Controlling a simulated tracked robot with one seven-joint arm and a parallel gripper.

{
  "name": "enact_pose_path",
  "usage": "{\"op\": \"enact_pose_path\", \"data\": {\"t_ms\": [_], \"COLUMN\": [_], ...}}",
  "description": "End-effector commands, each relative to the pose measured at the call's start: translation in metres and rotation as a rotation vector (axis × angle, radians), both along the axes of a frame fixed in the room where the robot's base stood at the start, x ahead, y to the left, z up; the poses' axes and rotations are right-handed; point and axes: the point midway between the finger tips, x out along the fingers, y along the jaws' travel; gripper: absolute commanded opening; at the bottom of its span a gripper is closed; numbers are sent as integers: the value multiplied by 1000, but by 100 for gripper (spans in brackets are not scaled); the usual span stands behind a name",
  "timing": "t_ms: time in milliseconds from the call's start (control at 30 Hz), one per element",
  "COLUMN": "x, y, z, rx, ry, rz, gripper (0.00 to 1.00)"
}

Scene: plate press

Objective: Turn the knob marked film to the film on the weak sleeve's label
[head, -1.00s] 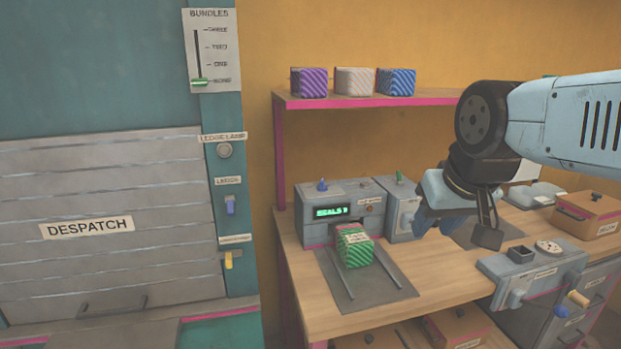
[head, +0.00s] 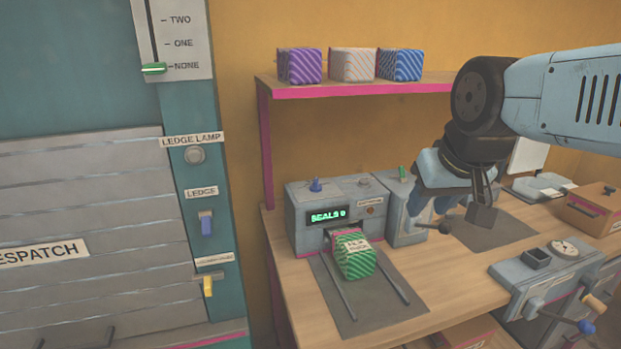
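A grey machine (head: 342,208) with a green display reading "SEALS" and a digit stands on the bench. It has a blue knob (head: 316,185) on top at left and a small round part (head: 364,182) at right; I cannot read which knob is marked film. A green striped sleeve (head: 355,262) with a pale label sits at its front, between two rails; the label's writing is too small to be sure of. My gripper (head: 465,222) hangs over the bench right of the machine, clear of the sleeve. Its fingers are partly hidden, and I see nothing held in it.
A shelf (head: 370,90) above holds purple, pale orange and blue striped blocks. A device with a dial (head: 563,248) and crank is at the front right. The despatch shutter (head: 80,230) is at left.

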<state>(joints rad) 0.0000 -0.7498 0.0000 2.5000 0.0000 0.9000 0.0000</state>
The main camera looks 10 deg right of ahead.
Motion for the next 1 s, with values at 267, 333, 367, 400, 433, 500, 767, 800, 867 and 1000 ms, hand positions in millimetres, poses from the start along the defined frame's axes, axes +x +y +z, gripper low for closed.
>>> {"op": "enact_pose_path", "data": {"t_ms": [267,333,367,400,433,500,767,800,867,1000], "x": [0,2,4,8,12,25,99,111,130,171], "y": [0,0,0,-1,-3,-3,17,24,36,72], "z": [0,1,1,1,1,1,3,3,2,-3], "rx": [-1,-16,-30,-59,-89,-182,-702,-787,-912,-1207], "ry": [0,1,2,4,7,13,54,63,74,101], "rz": [2,22,39,77,115,236,946,1064,1244,1659], "gripper": [39,39,39,39,39,39,39,39,39,39]}}
